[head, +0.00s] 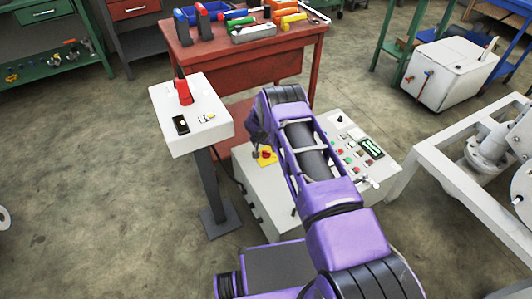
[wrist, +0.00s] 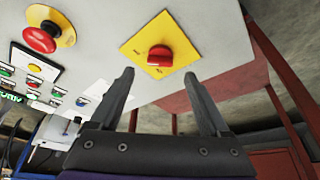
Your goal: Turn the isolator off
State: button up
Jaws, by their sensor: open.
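The isolator is a red rotary knob (wrist: 160,57) on a square yellow plate (wrist: 138,44) fixed to a white cabinet panel. In the wrist view it lies just beyond and between my fingertips, with no visible contact. The small print on the plate is too blurred to read, so I cannot tell which position the knob points to. In the head view the yellow plate (head: 265,157) shows on the cabinet's left part, beside my arm. My gripper (wrist: 159,76) is open and empty, one finger to each side of the knob.
A red mushroom button (wrist: 40,38) on yellow and several small buttons sit on the panel left of the knob. A white pedestal box (head: 205,125) with a red lever (head: 184,92) stands left of the cabinet (head: 250,185). A red workbench (head: 265,65) with tools is behind.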

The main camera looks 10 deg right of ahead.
aim_at(266, 152)
jog(key=shift+b+x, duration=0.7)
jog(key=shift+x, duration=1.75)
jog(key=shift+c, duration=0.2)
grip_shut()
